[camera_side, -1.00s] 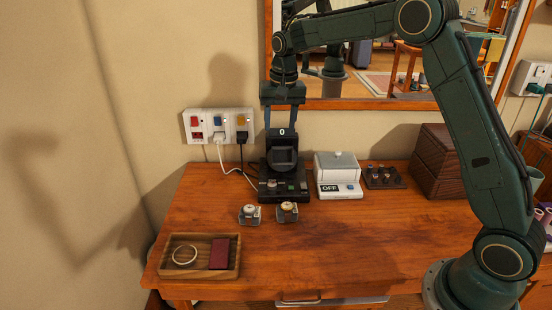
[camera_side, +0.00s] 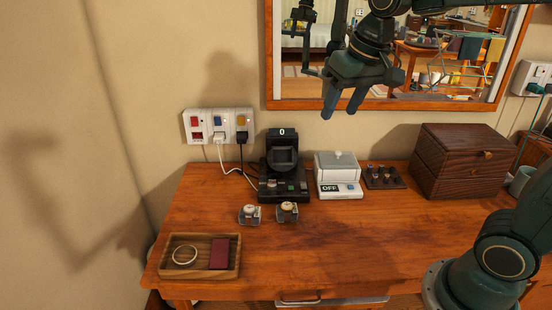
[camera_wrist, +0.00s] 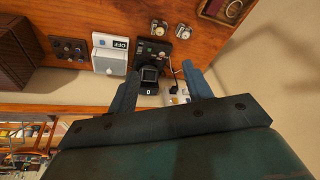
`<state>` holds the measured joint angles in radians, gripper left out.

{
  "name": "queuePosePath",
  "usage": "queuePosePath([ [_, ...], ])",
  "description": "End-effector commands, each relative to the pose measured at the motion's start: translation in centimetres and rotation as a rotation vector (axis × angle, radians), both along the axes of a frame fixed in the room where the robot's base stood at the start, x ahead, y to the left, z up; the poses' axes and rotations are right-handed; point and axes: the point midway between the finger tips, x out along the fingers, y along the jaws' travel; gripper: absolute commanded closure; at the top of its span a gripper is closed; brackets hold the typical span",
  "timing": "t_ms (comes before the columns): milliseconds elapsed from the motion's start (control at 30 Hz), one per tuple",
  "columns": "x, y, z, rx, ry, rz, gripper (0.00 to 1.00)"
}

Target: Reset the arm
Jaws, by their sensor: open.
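My gripper (camera_side: 343,101) is in the air in front of the mirror, above and to the right of the black device with the "0" display (camera_side: 282,160). Its two fingers are apart with nothing between them, and it touches nothing. In the wrist view my gripper (camera_wrist: 166,82) also shows open, with the black device (camera_wrist: 149,76) on the table beyond the fingers. Most of my arm is outside the side view; my base and lower joint show at the lower right.
The wooden table (camera_side: 340,250) holds two watches on stands (camera_side: 287,211), a tray (camera_side: 160,273) with a bracelet and dark red item, a white box marked OFF (camera_side: 338,177), a small black rack (camera_side: 383,178) and a dark wooden box (camera_side: 460,162). A mirror (camera_side: 268,60) and a socket panel (camera_side: 200,127) are on the wall.

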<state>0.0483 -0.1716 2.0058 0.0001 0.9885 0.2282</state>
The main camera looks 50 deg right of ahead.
Motion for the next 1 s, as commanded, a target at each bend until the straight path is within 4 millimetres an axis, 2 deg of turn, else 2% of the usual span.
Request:
queuePosePath([
  [33,-1.3,0.2,0.2,-0.005,-0.013,0.017,0.5],
  [267,-6.4,0.8,-0.1,-0.031,-0.065,0.095,0.5],
  [600,-13.1,1.4,-2.2,-0.072,-0.137,0.206,0.5],
  [800,-15.3,1.6,-3.4,-0.089,-0.163,0.246,0.5],
  [1000,-16.0,1.6,-3.9,-0.094,-0.17,0.259,0.5],
])
